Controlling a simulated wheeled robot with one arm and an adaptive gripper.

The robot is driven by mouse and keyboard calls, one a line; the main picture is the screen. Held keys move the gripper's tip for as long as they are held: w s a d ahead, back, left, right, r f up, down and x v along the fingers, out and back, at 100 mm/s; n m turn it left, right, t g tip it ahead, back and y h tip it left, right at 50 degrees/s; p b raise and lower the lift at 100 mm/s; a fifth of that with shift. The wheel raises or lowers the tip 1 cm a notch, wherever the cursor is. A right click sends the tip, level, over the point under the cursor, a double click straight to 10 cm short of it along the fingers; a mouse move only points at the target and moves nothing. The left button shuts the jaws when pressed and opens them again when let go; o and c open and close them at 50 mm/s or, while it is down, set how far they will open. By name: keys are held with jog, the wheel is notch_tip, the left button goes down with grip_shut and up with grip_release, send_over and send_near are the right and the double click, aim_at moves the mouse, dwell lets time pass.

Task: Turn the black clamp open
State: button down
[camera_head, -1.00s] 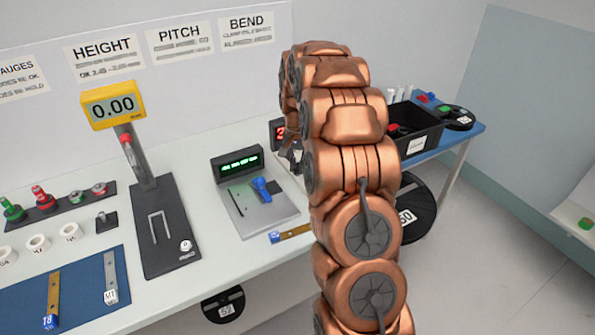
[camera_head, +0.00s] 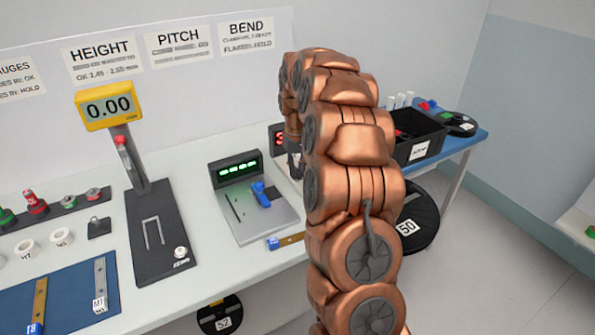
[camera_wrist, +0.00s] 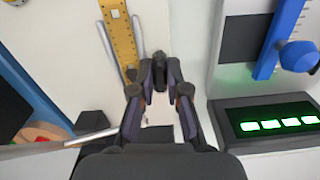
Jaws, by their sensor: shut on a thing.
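In the head view my gripper (camera_head: 293,165) shows only in part, behind my copper arm, beyond the blue-handled device. The clamp is hidden there. The fingers cover the clamp's lower part, so how far it is turned cannot be told.
A yellow holed strip (camera_wrist: 120,45) lies between metal rods beside the clamp. A blue-handled device (camera_head: 258,212) with a green-lit display (camera_head: 238,168) stands close by. A black bin (camera_head: 418,135) is on the blue table to the right. A height gauge (camera_head: 150,235) stands left.

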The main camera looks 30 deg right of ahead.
dwell(0.4)
jog(key=c, duration=1.2)
grip_release()
jog(key=shift+o, duration=0.2)
notch_tip(320, 180, up, 12)
